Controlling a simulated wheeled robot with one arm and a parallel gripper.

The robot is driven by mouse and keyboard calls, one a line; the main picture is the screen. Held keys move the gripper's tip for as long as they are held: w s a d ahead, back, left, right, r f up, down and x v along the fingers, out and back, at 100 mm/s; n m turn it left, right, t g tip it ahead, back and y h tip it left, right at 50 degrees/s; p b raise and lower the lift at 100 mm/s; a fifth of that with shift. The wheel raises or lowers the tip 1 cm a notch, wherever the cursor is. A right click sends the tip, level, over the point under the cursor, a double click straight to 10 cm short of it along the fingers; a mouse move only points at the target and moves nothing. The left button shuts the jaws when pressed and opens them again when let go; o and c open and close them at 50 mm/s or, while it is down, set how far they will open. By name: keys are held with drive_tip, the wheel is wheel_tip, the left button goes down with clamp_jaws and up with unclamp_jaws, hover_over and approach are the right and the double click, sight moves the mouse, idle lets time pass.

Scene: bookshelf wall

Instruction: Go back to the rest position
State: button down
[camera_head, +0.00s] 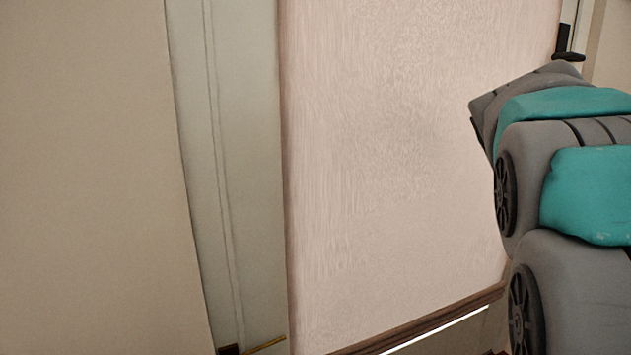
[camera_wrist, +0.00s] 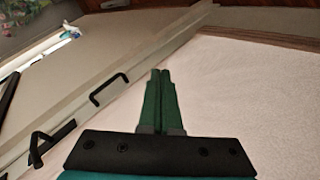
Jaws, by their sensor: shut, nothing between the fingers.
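My gripper (camera_wrist: 161,72) shows in the wrist view with its two green fingers pressed together and nothing between them. It points up in that picture, in front of a pale pinkish panel (camera_wrist: 240,85). In the head view my grey and teal arm (camera_head: 565,165) reaches in from the right side. The gripper itself is not visible in the head view.
The pale panel (camera_head: 400,150) fills the middle of the head view, with a dark wooden edge (camera_head: 420,322) at its bottom. A grey-white frame (camera_head: 235,170) and a beige wall (camera_head: 85,180) stand at the left. A black handle (camera_wrist: 109,88) shows in the wrist view.

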drive_tip(key=s+a+f+m+g+y, duration=0.1)
drive_tip(key=s+a+f+g+y, duration=0.3)
drive_tip(key=s+a+f, duration=1.1)
drive_tip(key=s+a+f+g+y, duration=0.4)
drive_tip(key=s+a+f, duration=0.6)
drive_tip(key=s+f, duration=0.55)
wheel_tip(320, 180, up, 17)
drive_tip(key=s+p, duration=0.2)
drive_tip(key=p, duration=1.3)
drive_tip(key=shift+s+a+f, duration=0.2)
drive_tip(key=shift+s+a, duration=0.05)
drive_tip(key=shift+a, duration=0.1)
